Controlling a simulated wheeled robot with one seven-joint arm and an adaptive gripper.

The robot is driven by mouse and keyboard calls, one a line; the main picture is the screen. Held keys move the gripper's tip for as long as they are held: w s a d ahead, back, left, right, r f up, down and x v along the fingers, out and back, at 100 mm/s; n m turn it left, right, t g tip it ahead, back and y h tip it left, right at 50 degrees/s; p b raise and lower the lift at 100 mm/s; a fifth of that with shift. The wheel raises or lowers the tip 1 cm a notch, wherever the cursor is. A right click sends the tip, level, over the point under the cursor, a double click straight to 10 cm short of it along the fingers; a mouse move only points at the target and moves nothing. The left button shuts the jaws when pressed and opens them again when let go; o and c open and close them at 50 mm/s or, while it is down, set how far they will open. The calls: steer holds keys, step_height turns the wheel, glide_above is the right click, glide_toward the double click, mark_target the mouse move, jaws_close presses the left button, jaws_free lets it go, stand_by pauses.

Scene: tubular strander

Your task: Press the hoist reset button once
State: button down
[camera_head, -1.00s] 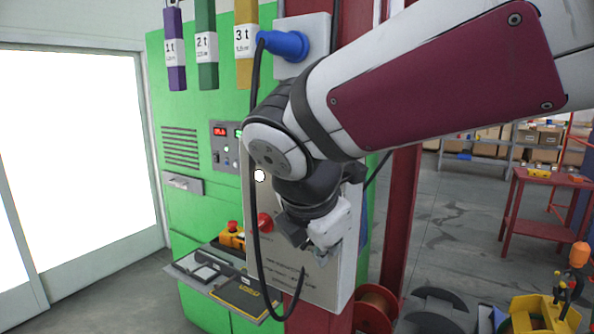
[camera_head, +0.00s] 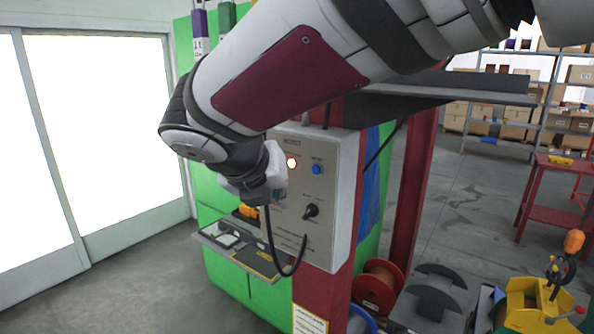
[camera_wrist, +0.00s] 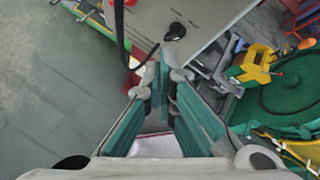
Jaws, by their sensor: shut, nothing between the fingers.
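The grey control box (camera_head: 338,205) stands on a red post in the head view. A blue button (camera_head: 316,168) is at its upper right, under a small label too blurred to read surely. A lit lamp (camera_head: 291,163) is left of it, and a black rotary knob (camera_head: 311,210) sits below. My gripper (camera_head: 278,197) is at the left part of the box front, left of and below the blue button, and apart from it. In the wrist view my gripper's teal fingers (camera_wrist: 162,82) are together and empty, with the black knob (camera_wrist: 175,31) beyond them. The box's lower left front is partly hidden.
A black cable (camera_head: 270,245) hangs in a loop before the box. A shelf with papers (camera_head: 238,250) is to the left. A cable reel (camera_head: 378,285) and a yellow machine part (camera_head: 535,303) stand on the right.

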mark_target(316, 170)
steer(key=shift+w+d+b, duration=0.45)
steer(key=shift+w+d, duration=0.45)
steer(key=shift+w, duration=0.25)
steer(key=shift+w+d+b, duration=0.5)
steer(key=shift+w+d, duration=0.4)
steer(key=shift+w, duration=0.2)
steer(key=shift+w+d+b, duration=0.45)
steer(key=shift+w+d, duration=0.45)
steer(key=shift+w, duration=0.25)
steer(key=shift+w+d, duration=0.1)
steer(key=shift+w, duration=0.05)
steer(key=shift+w+d, duration=0.15)
steer(key=shift+w, duration=0.05)
steer(key=shift+w+d, duration=0.2)
steer(key=shift+w, duration=0.1)
steer(key=shift+s+p, duration=0.1)
steer(key=shift+p, duration=0.2)
steer(key=shift+s+a+p, duration=0.4)
steer(key=shift+s+a, duration=0.05)
steer(key=shift+s, duration=0.1)
